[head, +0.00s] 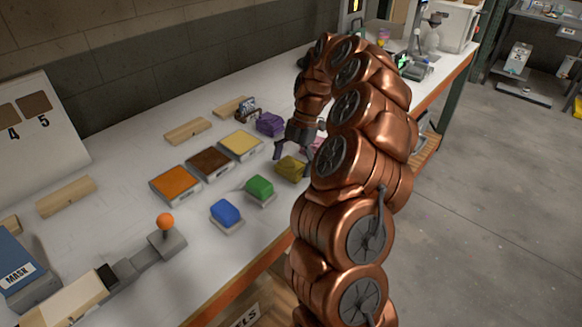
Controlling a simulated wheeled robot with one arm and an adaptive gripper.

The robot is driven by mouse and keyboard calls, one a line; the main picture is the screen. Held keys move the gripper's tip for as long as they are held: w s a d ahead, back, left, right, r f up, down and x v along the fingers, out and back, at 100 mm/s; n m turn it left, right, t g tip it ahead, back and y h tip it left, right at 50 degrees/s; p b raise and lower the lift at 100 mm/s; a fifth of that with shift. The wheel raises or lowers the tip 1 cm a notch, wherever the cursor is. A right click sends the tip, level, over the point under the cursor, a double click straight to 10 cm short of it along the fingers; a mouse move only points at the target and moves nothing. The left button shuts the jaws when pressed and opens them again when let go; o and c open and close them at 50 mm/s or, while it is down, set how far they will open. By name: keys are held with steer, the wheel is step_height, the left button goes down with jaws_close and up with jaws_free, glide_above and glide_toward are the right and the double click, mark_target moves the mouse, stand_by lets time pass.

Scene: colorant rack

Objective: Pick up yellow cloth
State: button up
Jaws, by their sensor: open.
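The yellow cloth (289,168) is a dark mustard, folded-looking block on the white table, in line with a green cloth (259,187) and a blue cloth (225,211). My gripper (294,153) hangs just above and behind the yellow cloth in the head view, fingers pointing down. It is open, with one dark finger clearly visible at its left. The other finger is partly lost against my arm. Nothing shows between the fingers. I cannot tell whether the fingers touch the cloth. My arm hides what lies just right of the cloth.
Orange (175,185), brown (209,162) and pale yellow (241,145) square trays lie left of the gripper. A purple block (270,124) is behind it, and a pink item (318,146) is partly hidden by my arm. An orange-knobbed lever (166,222) stands at front left.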

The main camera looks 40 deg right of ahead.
mark_target(288, 167)
steer(key=c, duration=0.8)
steer(key=shift+r, duration=0.1)
steer(key=shift+r+b, duration=0.7)
steer(key=shift+r, duration=0.95)
steer(key=s+d+r+b, duration=0.1)
steer(key=s+d+b, duration=0.2)
steer(key=s+d, duration=0.4)
steer(key=s, duration=0.7)
steer(key=shift+s+r, duration=0.25)
